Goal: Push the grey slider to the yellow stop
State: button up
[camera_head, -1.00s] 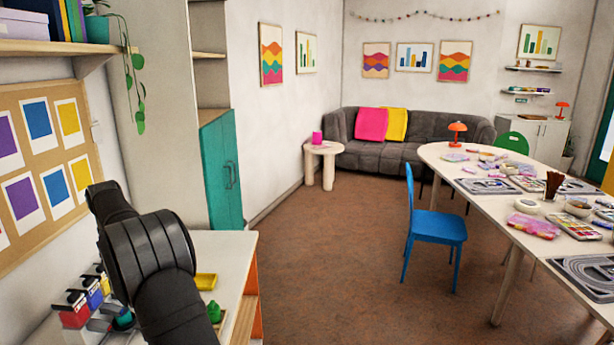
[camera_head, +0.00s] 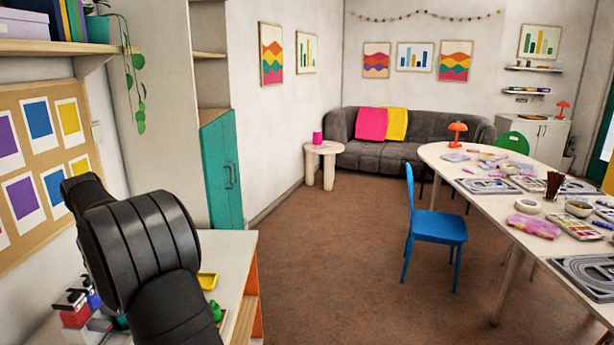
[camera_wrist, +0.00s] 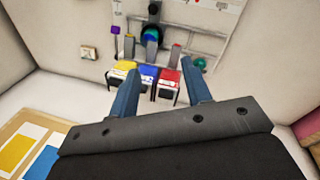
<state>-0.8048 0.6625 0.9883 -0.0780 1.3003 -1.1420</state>
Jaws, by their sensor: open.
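My gripper (camera_wrist: 159,67) is open in the wrist view, its two blue-grey fingers spread apart with nothing visibly held between them. Beyond the fingertips, a yellow block (camera_wrist: 124,66), a blue block (camera_wrist: 148,71) and a red block (camera_wrist: 169,76) stand side by side. Small grey upright pieces (camera_wrist: 177,52) rise behind them; I cannot tell whether one is the grey slider. I cannot tell whether the yellow block is the yellow stop. In the head view, my arm covers much of the worktop, and my fingers are hidden.
A dark round part with a teal-blue centre (camera_wrist: 152,34) and a purple piece (camera_wrist: 116,30) lie farther back. A teal cabinet (camera_head: 220,170) stands behind.

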grip_shut()
jog(key=s+d+f+n+t, duration=0.1)
jog(key=s+f+n+t, duration=0.25)
jog(key=f+n, duration=0.5)
jog(key=s+d+f+n+t, duration=0.2)
jog(key=s+f+n+t, duration=0.15)
jog(key=f+n, duration=0.45)
jog(key=shift+m+g, duration=0.3)
jog(key=shift+m, duration=0.25)
jog(key=x, duration=0.9)
jog(key=shift+s+a+f, duration=0.15)
jog(key=shift+a+f, duration=0.1)
jog(key=shift+w+a+r, duration=0.1)
jog(key=shift+w+a, duration=0.1)
jog(key=shift+w, duration=1.05)
jog(key=shift+w+a, duration=0.1)
jog(key=shift+w, duration=0.55)
